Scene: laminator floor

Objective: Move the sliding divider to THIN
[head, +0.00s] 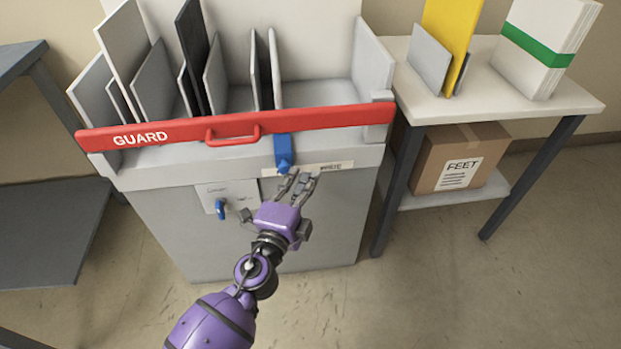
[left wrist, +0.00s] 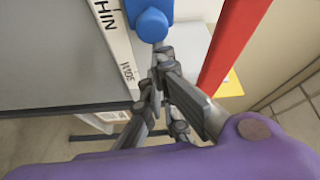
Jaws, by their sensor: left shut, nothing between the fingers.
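The sliding divider's blue handle (head: 283,152) hangs below the red guard bar at the front of the grey machine; its rounded knob also shows in the left wrist view (left wrist: 152,24). A pale label strip (head: 322,169) runs under it. In the left wrist view the strip (left wrist: 112,32) reads "THIN" (its first letter is cut off) and "WIDE". My left gripper (head: 297,182) is shut and empty, on the WIDE side of the knob. Its fingertips (left wrist: 158,62) are close to the knob; I cannot tell whether they touch. My right gripper is not in view.
The red GUARD bar (head: 180,133) with its handle crosses the machine above the strip. Several upright panels (head: 155,80) stand in the bin behind. A blue latch (head: 221,208) sits lower on the front. A side table (head: 500,103) and a FEET box (head: 430,165) stand right.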

